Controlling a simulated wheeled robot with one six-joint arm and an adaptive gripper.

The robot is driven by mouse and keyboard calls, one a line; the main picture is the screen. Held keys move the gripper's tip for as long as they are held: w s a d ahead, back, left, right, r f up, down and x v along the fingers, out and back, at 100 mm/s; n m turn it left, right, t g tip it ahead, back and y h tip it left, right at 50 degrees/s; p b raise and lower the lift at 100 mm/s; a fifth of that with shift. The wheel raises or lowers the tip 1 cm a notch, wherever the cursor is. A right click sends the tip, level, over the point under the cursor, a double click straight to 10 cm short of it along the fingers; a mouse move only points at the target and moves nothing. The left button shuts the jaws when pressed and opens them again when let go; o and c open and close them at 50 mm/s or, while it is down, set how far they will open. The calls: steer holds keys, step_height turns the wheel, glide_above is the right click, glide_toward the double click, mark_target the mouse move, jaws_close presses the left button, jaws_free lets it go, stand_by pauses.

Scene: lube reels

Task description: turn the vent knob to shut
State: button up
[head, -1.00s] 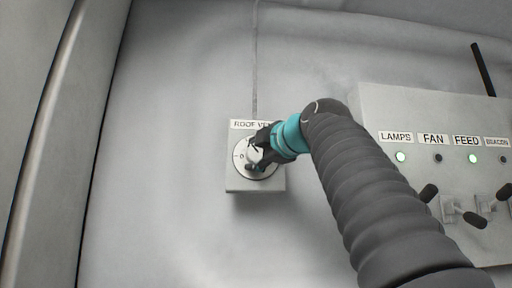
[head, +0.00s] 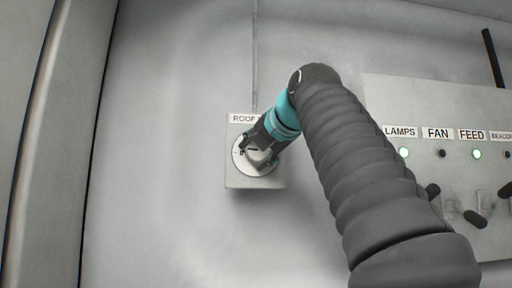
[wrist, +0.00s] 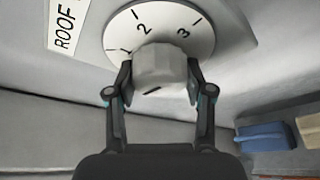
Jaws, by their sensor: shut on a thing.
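The vent knob (wrist: 160,66) is a pale grey faceted knob on a round white dial (wrist: 197,25) in the wrist view. The figures 2 and 3 show on the dial; its lower part is hidden behind the knob and fingers. A short dark mark shows on the knob's near edge. In the head view the dial (head: 239,161) sits on a small grey wall box (head: 235,181) under a partly covered ROOF label (head: 242,118). My gripper (wrist: 160,75) is shut on the knob, one finger on each side. It also shows in the head view (head: 261,151), coming from the upper right.
A grey switch panel (head: 400,105) is on the right, labelled LAMPS, FAN, FEED and BEACON, with black-tipped levers (head: 475,218) below. The wall left of the box is clear. A blue object (wrist: 265,137) shows in the wrist view.

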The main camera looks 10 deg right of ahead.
steer(key=shift+n+h, duration=0.3)
steer(key=shift+n, duration=0.1)
stand_by(0.3)
steer(key=o, duration=1.2)
steer(key=shift+c, duration=0.2)
steer(key=v, duration=1.2)
steer(key=shift+r, duration=0.2)
steer(key=shift+w, duration=0.1)
